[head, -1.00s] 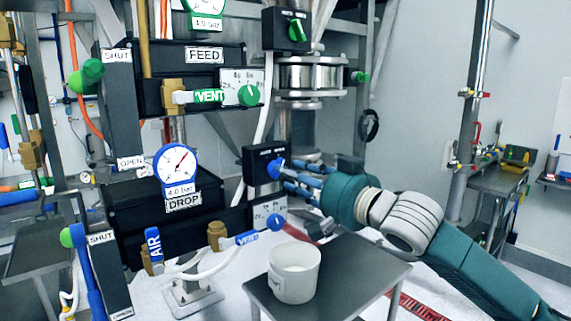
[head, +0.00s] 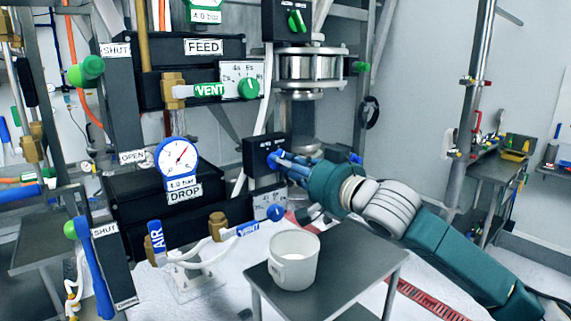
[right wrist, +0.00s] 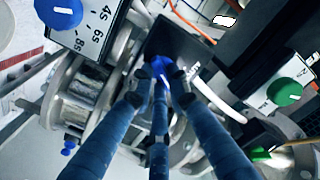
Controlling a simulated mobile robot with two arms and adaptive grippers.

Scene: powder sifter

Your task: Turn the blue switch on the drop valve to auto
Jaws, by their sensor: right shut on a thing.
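The drop valve's black control box (head: 262,154) carries the blue switch (head: 271,156). The box is beside the DROP label (head: 184,193) and blue-rimmed gauge (head: 178,160). My right gripper (head: 280,160) reaches in from the right and is shut on the blue switch. In the right wrist view, its blue fingers (right wrist: 160,85) converge on the switch (right wrist: 160,66), in front of the dark box (right wrist: 178,42). The fingers hide part of the switch, and its exact setting and the small lettering cannot be read. My left gripper is not in view.
A blue dial (head: 275,212) on a white plate is below the box. A FEED box (head: 203,47) with green dial (head: 249,88) and a second black box with a green switch (head: 295,20) are above. A white bucket (head: 294,262) stands on a grey table (head: 375,262) below my arm.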

